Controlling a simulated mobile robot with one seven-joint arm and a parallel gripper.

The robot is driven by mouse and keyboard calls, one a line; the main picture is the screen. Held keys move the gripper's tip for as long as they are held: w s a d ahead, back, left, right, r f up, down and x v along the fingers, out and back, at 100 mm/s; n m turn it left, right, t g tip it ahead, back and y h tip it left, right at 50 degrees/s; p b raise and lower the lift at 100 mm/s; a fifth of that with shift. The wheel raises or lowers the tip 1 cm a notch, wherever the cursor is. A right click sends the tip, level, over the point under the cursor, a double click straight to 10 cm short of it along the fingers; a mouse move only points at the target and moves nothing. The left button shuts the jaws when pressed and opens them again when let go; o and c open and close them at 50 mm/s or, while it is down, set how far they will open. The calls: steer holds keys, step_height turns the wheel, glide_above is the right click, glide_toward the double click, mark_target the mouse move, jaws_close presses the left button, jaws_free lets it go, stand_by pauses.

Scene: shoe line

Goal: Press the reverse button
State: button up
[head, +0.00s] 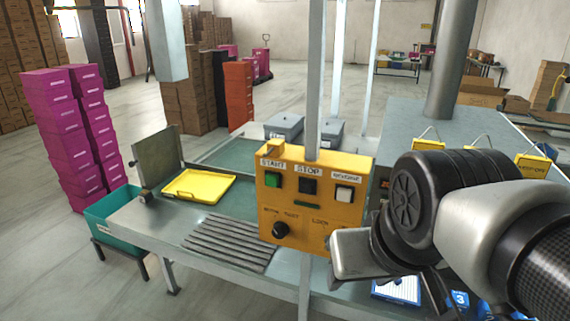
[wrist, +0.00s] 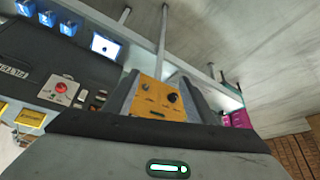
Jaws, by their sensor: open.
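My gripper (head: 345,255) is in front of the box's lower right corner, below the reverse button, and hides that corner. In the wrist view my gripper (wrist: 155,82) is open, with part of the yellow panel and its black knob (wrist: 173,98) showing between the fingers. No reverse button is discernible there. Contact cannot be told.
A yellow tray (head: 198,186) lies on the bench left of the box, behind a ribbed grey strip (head: 230,243). A grey post (head: 313,75) rises behind the box. The wrist view shows a red button (wrist: 61,87) on a grey unit and several blue boxes (wrist: 46,18).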

jaws_close()
stand_by(1.8)
